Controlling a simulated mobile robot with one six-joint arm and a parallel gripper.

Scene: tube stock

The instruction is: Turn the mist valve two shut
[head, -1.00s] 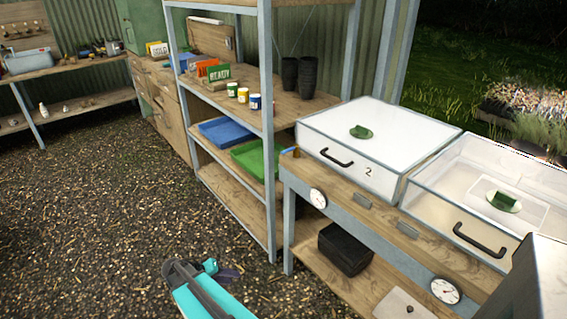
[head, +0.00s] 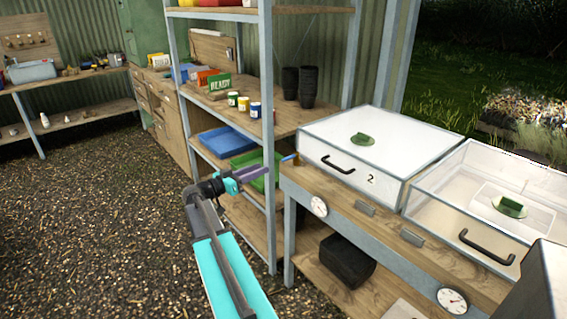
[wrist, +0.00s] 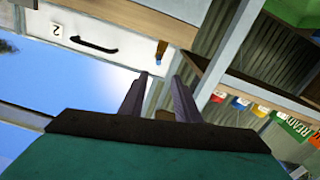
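The mist valve by box two is a small brass-and-blue piece (head: 291,158) at the left end of the bench, beside the white lidded box marked 2 (head: 375,140). It also shows in the wrist view (wrist: 161,48), beyond my fingertips and roughly between them. Which way its lever is turned is too small to tell. My gripper (head: 262,171) is raised in front of the shelf rack, left of the valve and apart from it. In the wrist view my two fingers (wrist: 160,82) stand apart with nothing between them.
The rack's grey front post (head: 268,130) stands close to my gripper. A green tray (head: 245,160) and a blue tray (head: 226,140) lie on its shelf. A second clear box (head: 490,200) stands to the right. Gravel floor is open to the left.

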